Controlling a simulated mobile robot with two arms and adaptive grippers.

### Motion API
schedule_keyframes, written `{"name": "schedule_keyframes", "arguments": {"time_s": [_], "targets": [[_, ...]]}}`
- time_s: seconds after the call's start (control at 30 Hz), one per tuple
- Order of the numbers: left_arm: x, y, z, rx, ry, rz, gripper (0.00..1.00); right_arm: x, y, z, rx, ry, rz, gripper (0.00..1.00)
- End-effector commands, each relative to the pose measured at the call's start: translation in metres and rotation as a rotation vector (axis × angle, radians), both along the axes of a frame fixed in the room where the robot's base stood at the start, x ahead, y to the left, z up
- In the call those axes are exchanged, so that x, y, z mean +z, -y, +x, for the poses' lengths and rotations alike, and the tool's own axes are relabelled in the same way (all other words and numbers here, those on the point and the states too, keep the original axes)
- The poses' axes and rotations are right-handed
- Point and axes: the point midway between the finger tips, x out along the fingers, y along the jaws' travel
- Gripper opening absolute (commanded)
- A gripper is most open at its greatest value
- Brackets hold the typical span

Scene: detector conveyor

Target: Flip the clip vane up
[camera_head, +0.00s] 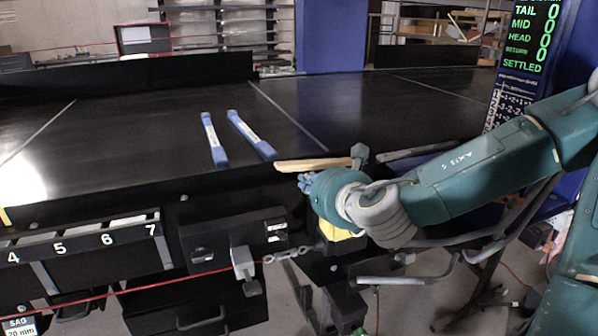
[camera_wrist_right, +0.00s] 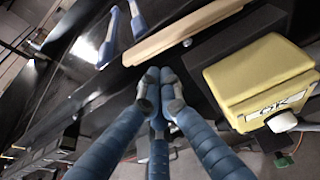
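My right gripper (camera_head: 306,182) comes in from the right at the front edge of the black conveyor, just below a pale wooden strip (camera_head: 312,164). In the right wrist view, its blue fingers (camera_wrist_right: 160,82) are drawn together at the tips, with nothing visible between them. The wooden strip (camera_wrist_right: 185,30) lies just beyond the fingertips; I cannot tell whether they touch. A grey clip-like piece (camera_head: 243,262) hangs on the conveyor front, left of the gripper, with a red cord and a chain at it. I cannot tell which part is the clip vane. My left gripper is out of view.
Two blue-ended bars (camera_head: 214,140) (camera_head: 251,135) lie on the black belt (camera_head: 120,130). A yellow box (camera_wrist_right: 258,80) with a white knob sits right of the fingers in the wrist view. A display (camera_head: 530,35) stands at the back right. Numbered slots line the front left.

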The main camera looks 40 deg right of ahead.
Motion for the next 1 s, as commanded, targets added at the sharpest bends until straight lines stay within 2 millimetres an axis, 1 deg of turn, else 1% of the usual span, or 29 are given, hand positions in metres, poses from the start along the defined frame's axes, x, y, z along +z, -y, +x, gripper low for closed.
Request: {"name": "schedule_keyframes", "arguments": {"time_s": [0.03,0.2,0.4,0.6,1.0], "targets": [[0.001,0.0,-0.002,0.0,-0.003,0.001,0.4,-0.003,0.002,0.007,0.0,-0.003,-0.003,0.0],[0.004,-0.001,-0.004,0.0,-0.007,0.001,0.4,-0.01,0.006,0.027,0.0,-0.002,-0.001,0.0],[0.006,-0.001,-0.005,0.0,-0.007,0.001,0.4,-0.014,0.008,0.041,0.0,0.0,-0.001,0.0],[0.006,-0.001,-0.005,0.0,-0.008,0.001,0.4,-0.015,0.008,0.045,0.002,0.0,0.001,0.0],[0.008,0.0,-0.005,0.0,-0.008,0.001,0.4,-0.013,0.009,0.045,0.002,0.004,0.013,0.0]]}}
